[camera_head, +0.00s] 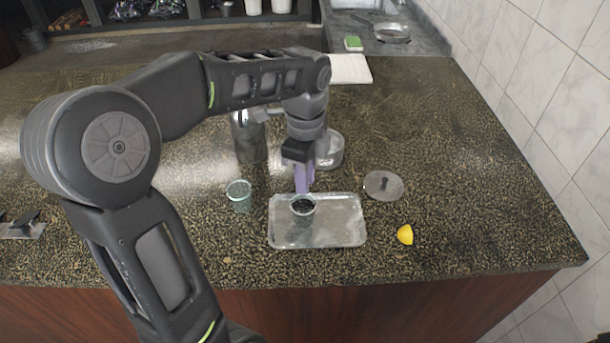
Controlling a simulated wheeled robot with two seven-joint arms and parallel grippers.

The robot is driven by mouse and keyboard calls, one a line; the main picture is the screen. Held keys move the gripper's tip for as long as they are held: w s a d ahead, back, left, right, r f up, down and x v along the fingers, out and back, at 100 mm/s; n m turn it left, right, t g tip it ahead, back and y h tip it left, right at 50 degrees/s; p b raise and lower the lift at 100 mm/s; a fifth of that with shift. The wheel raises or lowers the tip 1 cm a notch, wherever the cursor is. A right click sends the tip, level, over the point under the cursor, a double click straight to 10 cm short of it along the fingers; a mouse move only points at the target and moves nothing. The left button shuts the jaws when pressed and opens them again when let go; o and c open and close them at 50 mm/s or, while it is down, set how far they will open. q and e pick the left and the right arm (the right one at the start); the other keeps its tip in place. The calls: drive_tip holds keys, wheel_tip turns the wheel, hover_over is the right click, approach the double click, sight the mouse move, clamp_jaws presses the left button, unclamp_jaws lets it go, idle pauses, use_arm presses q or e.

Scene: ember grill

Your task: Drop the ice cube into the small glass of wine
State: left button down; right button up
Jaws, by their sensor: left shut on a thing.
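A small glass with dark contents (303,205) stands upright on a metal tray (340,228) near the counter's front. My left gripper (304,190) comes down from above, with its purple fingers pointing at the glass. The fingertips are at or just above the glass rim; I cannot tell whether they touch it. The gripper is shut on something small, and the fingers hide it. I cannot make out the ice cube itself. My right gripper is not in view.
A greenish glass (239,196) stands left of the tray. A metal shaker (249,140) and a metal container (330,150) stand behind. A round lid (383,186) and a yellow lemon piece (405,235) lie right of the tray. The counter's right side is clear.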

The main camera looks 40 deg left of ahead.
use_arm(q)
drive_tip(key=shift+f+b, duration=1.25)
drive_tip(key=shift+f, duration=0.6)
drive_tip(key=c, duration=1.2)
unclamp_jaws()
drive_tip(key=shift+r, duration=0.1)
wheel_tip(320, 180, up, 6)
drive_tip(key=p, duration=0.5)
